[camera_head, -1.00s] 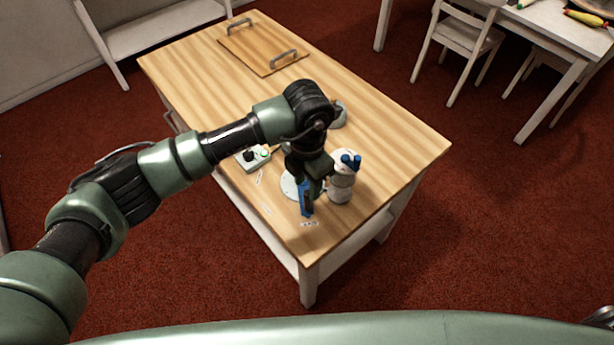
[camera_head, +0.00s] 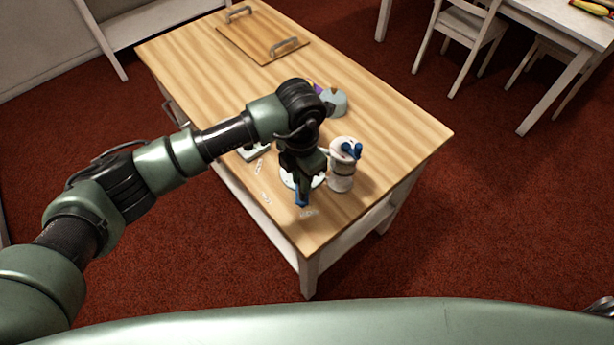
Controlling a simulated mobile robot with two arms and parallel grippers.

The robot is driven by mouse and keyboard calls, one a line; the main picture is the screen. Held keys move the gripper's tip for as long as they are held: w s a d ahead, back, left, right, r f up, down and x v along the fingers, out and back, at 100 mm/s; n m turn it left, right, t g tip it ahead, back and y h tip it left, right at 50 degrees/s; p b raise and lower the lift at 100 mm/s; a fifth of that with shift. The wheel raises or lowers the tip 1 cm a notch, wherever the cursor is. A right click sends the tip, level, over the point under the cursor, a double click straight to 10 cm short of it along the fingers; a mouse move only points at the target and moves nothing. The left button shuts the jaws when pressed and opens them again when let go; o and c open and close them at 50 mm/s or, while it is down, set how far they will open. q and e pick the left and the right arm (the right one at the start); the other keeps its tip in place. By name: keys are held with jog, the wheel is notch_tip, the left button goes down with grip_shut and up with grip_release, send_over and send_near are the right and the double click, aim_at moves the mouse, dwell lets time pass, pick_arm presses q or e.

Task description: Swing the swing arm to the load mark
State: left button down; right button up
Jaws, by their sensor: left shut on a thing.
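The blue swing arm (camera_head: 302,197) sticks out below my left gripper (camera_head: 301,188), toward the front edge of the wooden table. My left gripper is shut on it, and my wrist hides most of it. A white round base (camera_head: 288,180) shows partly beneath the gripper. A small printed label (camera_head: 309,213) lies just in front of the blue arm's visible end; its words are too small to read. Two more small labels, one farther back (camera_head: 259,167) and one nearer (camera_head: 266,198), lie to the left.
A white canister (camera_head: 341,180) with blue parts on top stands close to the right of my gripper. A pale control box (camera_head: 257,153) and a grey-blue rounded object (camera_head: 336,103) lie partly behind my arm. A handled wooden board (camera_head: 262,38) lies at the back of the table (camera_head: 400,130).

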pick_arm(q)
jog(key=shift+w+a+r, duration=0.1)
jog(key=shift+w+a, duration=0.05)
jog(key=shift+a, duration=0.25)
jog(key=shift+w+a+r, duration=0.1)
jog(key=shift+a, duration=0.3)
jog(key=a, duration=0.1)
jog(key=w+a, duration=0.1)
jog(key=shift+w+a, duration=0.1)
jog(key=shift+a, duration=0.2)
jog(key=shift+b, duration=0.3)
